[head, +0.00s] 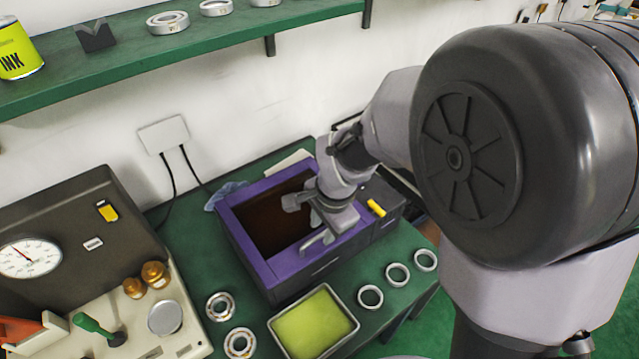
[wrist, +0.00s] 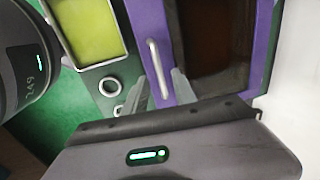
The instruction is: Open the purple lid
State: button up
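The purple lid (head: 236,228) is a flat frame around a dark brown panel, lying level on a dark box at the back of the green bench. It looks closed. A pale bar handle (head: 318,240) is on its front right part. In the wrist view the purple lid (wrist: 152,14) shows the handle (wrist: 158,68) upright in the picture. My gripper (head: 312,222) is over the lid, close to the handle. In the wrist view my gripper (wrist: 158,88) is open, with a fingertip on each side of the handle's lower end. I cannot tell whether they touch it.
A tray of yellow-green liquid (head: 272,322) stands in front of the box. Several bearing rings (head: 370,297) lie on the bench nearby. A gauge instrument (head: 60,270) fills the left. A green shelf (head: 200,50) with rings and an ink can (head: 18,50) runs above.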

jog(key=shift+w+a+f, duration=0.1)
jog(key=shift+a+f, duration=0.05)
jog(key=shift+f, duration=0.65)
grip_shut()
dwell(0.9)
